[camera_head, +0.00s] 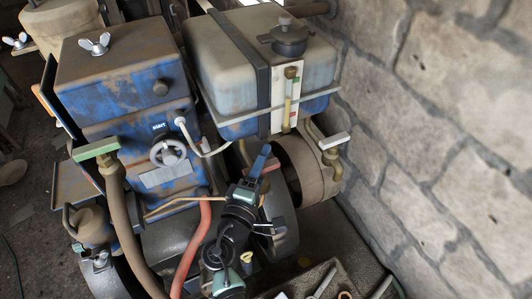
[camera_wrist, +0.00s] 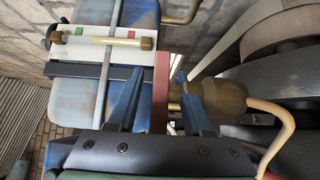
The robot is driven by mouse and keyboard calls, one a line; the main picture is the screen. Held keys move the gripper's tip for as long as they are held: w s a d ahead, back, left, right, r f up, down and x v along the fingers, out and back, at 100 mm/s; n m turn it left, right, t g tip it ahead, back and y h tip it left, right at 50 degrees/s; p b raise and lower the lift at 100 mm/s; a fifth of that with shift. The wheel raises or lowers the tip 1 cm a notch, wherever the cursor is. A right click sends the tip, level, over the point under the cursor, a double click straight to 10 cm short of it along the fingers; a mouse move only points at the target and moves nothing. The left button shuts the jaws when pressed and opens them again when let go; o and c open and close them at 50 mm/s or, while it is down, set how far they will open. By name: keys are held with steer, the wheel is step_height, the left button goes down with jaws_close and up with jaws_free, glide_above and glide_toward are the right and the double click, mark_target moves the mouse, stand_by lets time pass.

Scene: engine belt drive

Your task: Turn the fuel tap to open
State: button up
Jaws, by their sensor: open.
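The fuel tap has a flat dark-red lever (camera_wrist: 160,88) and a brass body (camera_wrist: 226,98), both clear in the wrist view. My gripper (camera_wrist: 160,76) is open, with one blue finger on each side of the lever and visible gaps to it. In the head view my gripper (camera_head: 262,160) is below the blue fuel tank (camera_head: 222,85), with a bit of the red lever (camera_head: 272,164) showing beside the fingers. The gripper hides most of the tap there. A copper-coloured pipe (camera_wrist: 286,125) bends away from the brass body.
A brass sight gauge (camera_head: 289,95) with green and red marks is on the tank front. Another valve with a pale lever (camera_head: 335,140) is at right, and one with a green lever (camera_head: 95,149) at left. A red hose (camera_head: 192,245) and pulley (camera_head: 300,170) are close by. A stone wall (camera_head: 440,120) bounds the right.

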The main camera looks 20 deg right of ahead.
steer(key=shift+w+d, duration=0.5)
steer(key=shift+d, duration=0.05)
jaws_close()
